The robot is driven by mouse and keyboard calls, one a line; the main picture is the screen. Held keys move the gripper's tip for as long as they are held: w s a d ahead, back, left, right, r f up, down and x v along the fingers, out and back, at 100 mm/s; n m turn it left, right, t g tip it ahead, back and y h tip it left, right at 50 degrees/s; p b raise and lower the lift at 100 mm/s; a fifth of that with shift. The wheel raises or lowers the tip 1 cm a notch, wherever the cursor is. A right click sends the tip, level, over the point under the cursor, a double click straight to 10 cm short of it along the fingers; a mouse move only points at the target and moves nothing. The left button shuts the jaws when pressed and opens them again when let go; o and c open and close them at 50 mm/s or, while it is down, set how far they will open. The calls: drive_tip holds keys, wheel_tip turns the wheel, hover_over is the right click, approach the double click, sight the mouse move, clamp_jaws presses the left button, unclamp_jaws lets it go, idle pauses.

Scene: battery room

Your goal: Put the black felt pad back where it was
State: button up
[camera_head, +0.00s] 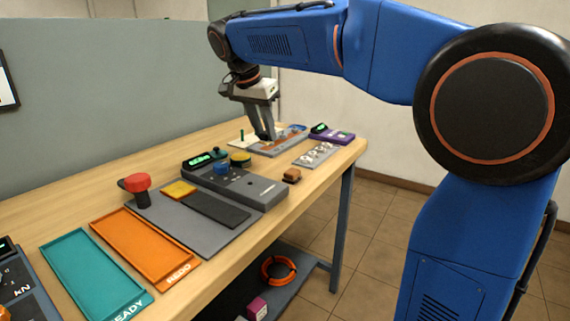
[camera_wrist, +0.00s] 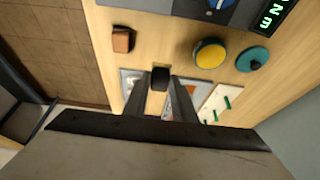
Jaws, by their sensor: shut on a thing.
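My gripper (camera_head: 264,138) hangs over the far part of the table, pointing down. In the wrist view its two fingers (camera_wrist: 160,84) are shut on a small black block, which looks like the black felt pad (camera_wrist: 160,77). The pad sits at the fingertips; in the head view I cannot make it out. Below the fingers is a grey tray (camera_wrist: 132,82) with orange-brown and blue parts, seen in the head view (camera_head: 262,149) too. I cannot tell whether the pad touches it.
A brown block (camera_head: 291,174) lies near the table's front edge. A white board with green pegs (camera_wrist: 220,103) is beside the tray. A yellow round piece (camera_head: 240,158), a grey console (camera_head: 262,190), a knob panel (camera_head: 316,154) and a purple device (camera_head: 336,137) stand around it.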

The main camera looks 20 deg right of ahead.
sight(265, 140)
wheel_tip(265, 140, down, 4)
drive_tip(key=shift+d+f, duration=0.1)
drive_tip(key=shift+d, duration=0.05)
drive_tip(key=shift+f, duration=2.45)
drive_tip(key=shift+f, duration=0.15)
drive_tip(key=o, duration=1)
drive_tip(key=v, duration=1.2)
